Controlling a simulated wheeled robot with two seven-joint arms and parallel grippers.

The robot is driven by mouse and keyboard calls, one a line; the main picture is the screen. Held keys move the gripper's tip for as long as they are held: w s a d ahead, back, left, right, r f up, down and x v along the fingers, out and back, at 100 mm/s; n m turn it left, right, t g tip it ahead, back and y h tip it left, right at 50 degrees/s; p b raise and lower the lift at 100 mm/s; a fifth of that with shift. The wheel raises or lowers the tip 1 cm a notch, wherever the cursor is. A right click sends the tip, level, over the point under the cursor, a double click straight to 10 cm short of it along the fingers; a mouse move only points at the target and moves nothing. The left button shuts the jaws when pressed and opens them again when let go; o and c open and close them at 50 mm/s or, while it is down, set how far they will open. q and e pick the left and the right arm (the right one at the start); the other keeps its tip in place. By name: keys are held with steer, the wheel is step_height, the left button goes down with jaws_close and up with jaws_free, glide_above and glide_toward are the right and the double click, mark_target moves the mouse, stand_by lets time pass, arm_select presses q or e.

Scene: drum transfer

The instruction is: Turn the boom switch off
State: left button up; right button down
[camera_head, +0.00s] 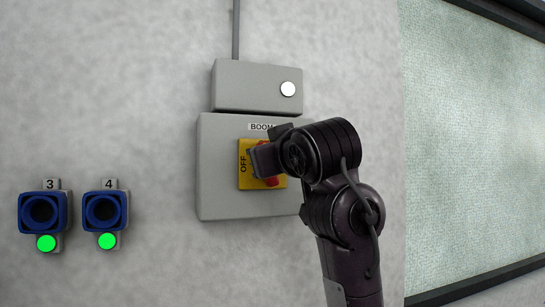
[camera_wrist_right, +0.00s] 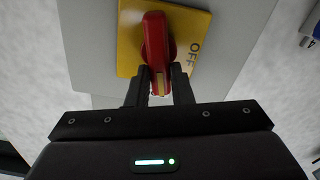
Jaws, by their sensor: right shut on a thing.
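The boom switch is a red handle (camera_wrist_right: 156,45) on a yellow plate (camera_head: 243,177) on a grey wall box (camera_head: 220,205). The box has a "BOOM" label (camera_head: 260,127), partly hidden by my arm. The word OFF is on the plate's left side in the head view. My right gripper (camera_wrist_right: 159,85) is at the switch, its two fingers shut on the near end of the red handle. In the wrist view the handle runs nearly straight away from the gripper, and OFF is to its right. In the head view the gripper hides much of the handle. My left gripper is not in view.
A smaller grey box (camera_head: 245,85) with a white round lamp (camera_head: 288,89) sits above. Blue sockets numbered 3 (camera_head: 42,212) and 4 (camera_head: 103,210), with green lamps, are at lower left. A framed greenish panel (camera_head: 475,140) is at right.

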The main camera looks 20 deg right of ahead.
steer(key=shift+a+f+n+b, duration=0.15)
steer(key=shift+n+b, duration=0.15)
steer(key=shift+n, duration=2.15)
steer(key=shift+a+f+n+b, duration=0.15)
steer(key=shift+a+n+b, duration=0.1)
steer(key=shift+n, duration=2.15)
steer(key=shift+a+f+n+b, duration=0.15)
steer(key=shift+n+b, duration=0.15)
steer(key=shift+n, duration=2.15)
steer(key=shift+d, duration=0.1)
steer(key=c, duration=1.5)
jaws_free()
steer(key=shift+w, duration=0.1)
steer(key=shift+o, duration=1.1)
steer(key=shift+w+f, duration=0.15)
steer(key=shift+w, duration=0.05)
steer(key=s+b, duration=0.4)
steer(key=s, duration=0.3)
steer(key=shift+s+d, duration=0.25)
steer(key=shift+s, duration=0.05)
